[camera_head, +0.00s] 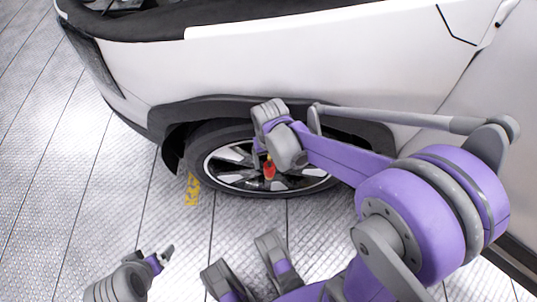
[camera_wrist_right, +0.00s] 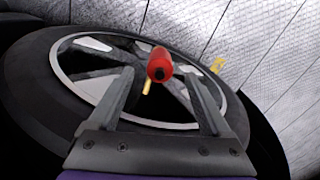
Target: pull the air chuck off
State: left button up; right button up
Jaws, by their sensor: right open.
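The air chuck (camera_head: 269,170) is a small red piece at the wheel's face in the head view. In the right wrist view the red chuck (camera_wrist_right: 159,66) stands out in front of the rim, with a short yellow piece (camera_wrist_right: 147,88) below it. My right gripper (camera_head: 264,160) is open, and in its wrist view the chuck appears between the two fingertips, with a gap on each side. How deep the chuck lies between the fingers I cannot tell. My left gripper (camera_head: 163,258) is low at the left, away from the wheel; its jaw state is unclear.
The wheel (camera_head: 204,137) sits under the white car body (camera_head: 310,60), whose dark arch overhangs it. A yellow item (camera_head: 191,189) lies on the floor beside the tire. The textured metal floor (camera_head: 60,190) is clear at the left.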

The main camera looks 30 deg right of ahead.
aim_at(269, 165)
notch_tip(269, 165, down, 6)
jog(key=shift+r+b, duration=0.1)
jog(key=shift+b, duration=0.75)
jog(key=shift+c, duration=0.2)
grip_shut()
jog(key=c, duration=0.7)
grip_release()
jog(key=c, duration=0.4)
jog(key=shift+r+p, duration=0.35)
jog(key=shift+r, duration=0.05)
jog(key=shift+r+p, duration=1.7)
jog(key=shift+r, duration=0.65)
